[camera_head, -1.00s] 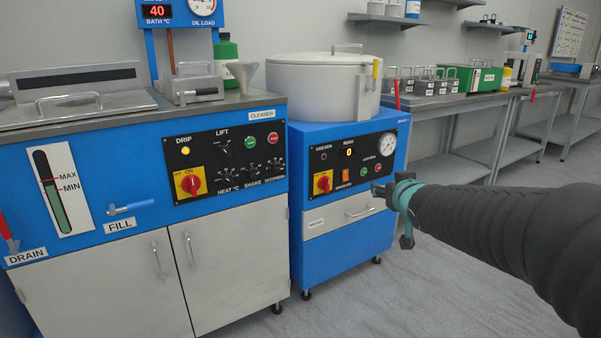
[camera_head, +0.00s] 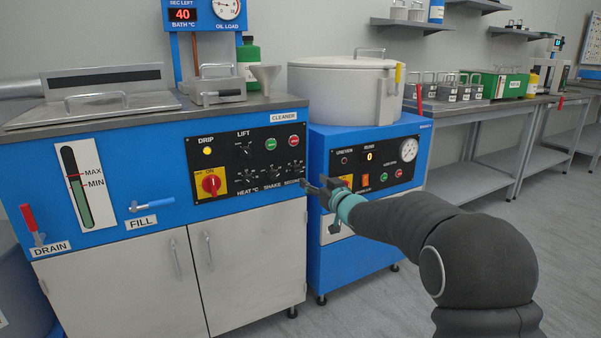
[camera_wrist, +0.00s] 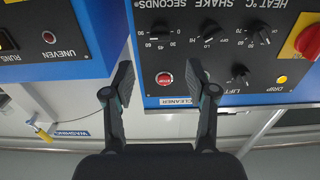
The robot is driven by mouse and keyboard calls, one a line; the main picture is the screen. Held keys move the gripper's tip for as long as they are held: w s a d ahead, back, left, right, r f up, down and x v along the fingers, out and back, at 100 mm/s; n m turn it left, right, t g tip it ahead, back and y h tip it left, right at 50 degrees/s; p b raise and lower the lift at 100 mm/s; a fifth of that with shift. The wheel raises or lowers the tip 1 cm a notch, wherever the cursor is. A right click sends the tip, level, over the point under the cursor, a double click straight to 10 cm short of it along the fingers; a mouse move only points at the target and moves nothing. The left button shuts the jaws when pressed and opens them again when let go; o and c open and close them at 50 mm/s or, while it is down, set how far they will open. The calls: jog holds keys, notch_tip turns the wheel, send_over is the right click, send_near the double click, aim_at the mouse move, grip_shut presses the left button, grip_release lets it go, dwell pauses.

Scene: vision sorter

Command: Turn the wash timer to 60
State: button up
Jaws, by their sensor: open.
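The wash timer is the small black knob marked SECONDS (camera_wrist: 160,31), with 0, 30, 60 and 90 around it. It appears upside down in the wrist view. In the head view the knob (camera_head: 294,168) is at the lower right of the cleaner's black panel. I cannot tell its setting. My gripper (camera_head: 314,187) is open and empty, in front of the cleaner's right edge. In the wrist view the open fingers (camera_wrist: 159,72) frame the red stop button (camera_wrist: 164,78), and the timer knob is beyond the fingertips, apart from them.
The SHAKE knob (camera_wrist: 208,30) and HEAT knob (camera_wrist: 261,34) sit beside the timer. A red-and-yellow main switch (camera_head: 211,185) is at the panel's left. The washing machine (camera_head: 330,270) stands close on the right, partly behind my arm. The floor in front is clear.

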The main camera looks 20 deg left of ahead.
aim_at(299, 171)
jog(key=p+x, duration=0.1)
jog(key=x, duration=0.8)
jog(key=shift+d, duration=0.1)
grip_shut()
